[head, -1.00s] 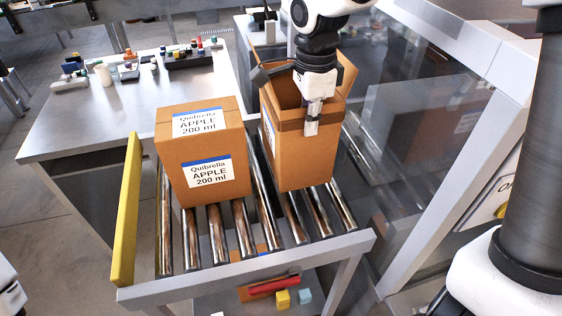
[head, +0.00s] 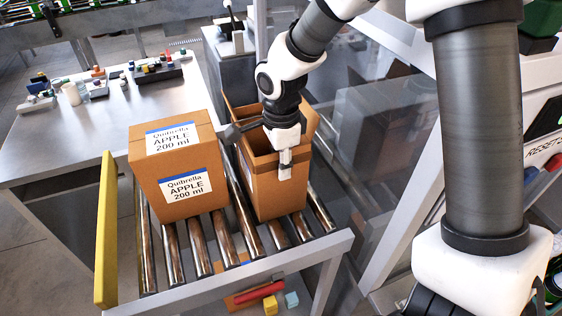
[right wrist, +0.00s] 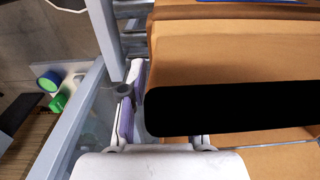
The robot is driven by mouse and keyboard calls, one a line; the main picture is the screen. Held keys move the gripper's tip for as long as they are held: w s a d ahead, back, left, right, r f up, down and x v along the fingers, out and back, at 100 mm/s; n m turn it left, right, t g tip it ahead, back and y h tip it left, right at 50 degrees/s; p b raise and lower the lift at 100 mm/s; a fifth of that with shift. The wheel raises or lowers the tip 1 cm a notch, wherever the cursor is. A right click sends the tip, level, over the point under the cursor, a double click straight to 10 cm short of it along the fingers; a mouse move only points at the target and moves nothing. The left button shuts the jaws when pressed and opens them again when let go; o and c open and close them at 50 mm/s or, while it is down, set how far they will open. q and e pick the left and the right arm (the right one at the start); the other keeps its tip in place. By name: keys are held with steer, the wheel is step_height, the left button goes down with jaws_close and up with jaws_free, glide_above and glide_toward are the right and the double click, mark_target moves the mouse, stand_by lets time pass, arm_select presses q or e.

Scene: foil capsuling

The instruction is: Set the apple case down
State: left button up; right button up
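An open-topped brown cardboard case (head: 278,195) is upright over the roller conveyor, with a dark band around its upper part. A sliver of label shows on its left side, too narrow to read. My right gripper (head: 286,165) is shut on its near wall; one pale fingertip shows outside, the other is hidden. The right wrist view shows the finger pads (right wrist: 130,110) against the cardboard (right wrist: 220,60). Whether the case's base touches the rollers is unclear. A closed case (head: 165,195) labelled "Quibrella APPLE 200 ml" stands to its left. My left gripper is out of view.
The conveyor has a yellow side guard (head: 106,235) on the left and a grey front rail (head: 230,280). A clear panel (head: 375,150) stands on the right. A metal table (head: 90,130) with small items is behind. Small blocks (head: 270,305) lie below the rail.

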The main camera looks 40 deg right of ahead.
step_height(320, 180, up, 12)
steer(key=shift+r+b, duration=0.25)
steer(key=shift+b, duration=0.45)
